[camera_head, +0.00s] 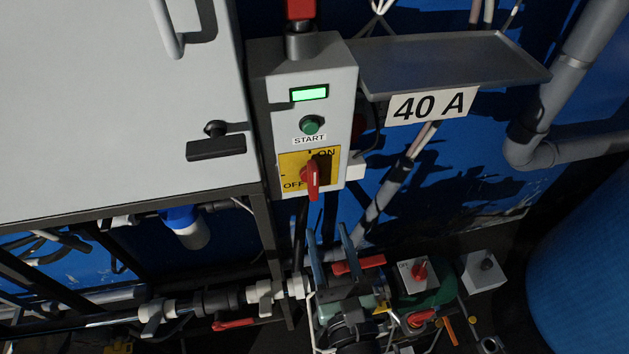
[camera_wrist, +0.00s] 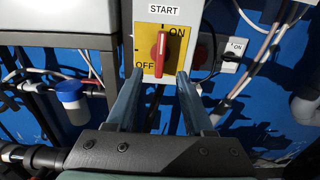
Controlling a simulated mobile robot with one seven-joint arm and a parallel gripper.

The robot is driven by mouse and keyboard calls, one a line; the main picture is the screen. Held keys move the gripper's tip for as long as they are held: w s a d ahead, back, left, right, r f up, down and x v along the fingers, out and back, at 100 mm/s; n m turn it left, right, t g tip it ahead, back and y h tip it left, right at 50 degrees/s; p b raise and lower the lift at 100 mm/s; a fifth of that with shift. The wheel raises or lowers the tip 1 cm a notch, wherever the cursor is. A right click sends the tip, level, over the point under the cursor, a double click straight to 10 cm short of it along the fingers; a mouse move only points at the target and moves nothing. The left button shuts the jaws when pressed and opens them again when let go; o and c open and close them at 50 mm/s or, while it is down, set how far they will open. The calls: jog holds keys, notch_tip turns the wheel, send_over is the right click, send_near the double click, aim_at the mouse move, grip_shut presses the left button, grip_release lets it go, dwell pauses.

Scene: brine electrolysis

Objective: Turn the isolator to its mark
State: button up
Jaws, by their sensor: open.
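The isolator is a red rotary handle (camera_head: 312,178) on a yellow plate marked OFF at the left and ON at the upper right. It is on the front of a grey control box (camera_head: 330,120), below the START label. In the wrist view the handle (camera_wrist: 159,55) stands nearly upright, its long end down, between the two words. My gripper (camera_head: 330,233) is open and empty, below the plate. In the wrist view its fingertips (camera_wrist: 158,78) lie either side of the handle's lower end; I cannot tell the remaining depth gap.
A green START button (camera_head: 312,125) and a lit green display (camera_head: 309,93) are above the isolator. A grey cabinet (camera_head: 120,100) stands left. A grey shelf (camera_head: 445,60) with a 40 A label juts out at the right. Pipes (camera_head: 230,300) with red-handled valves run below left.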

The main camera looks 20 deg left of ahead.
aim_at(315, 185)
jog(key=p+x, duration=0.2)
jog(key=x, duration=0.9)
jog(key=shift+w, duration=0.15)
grip_shut()
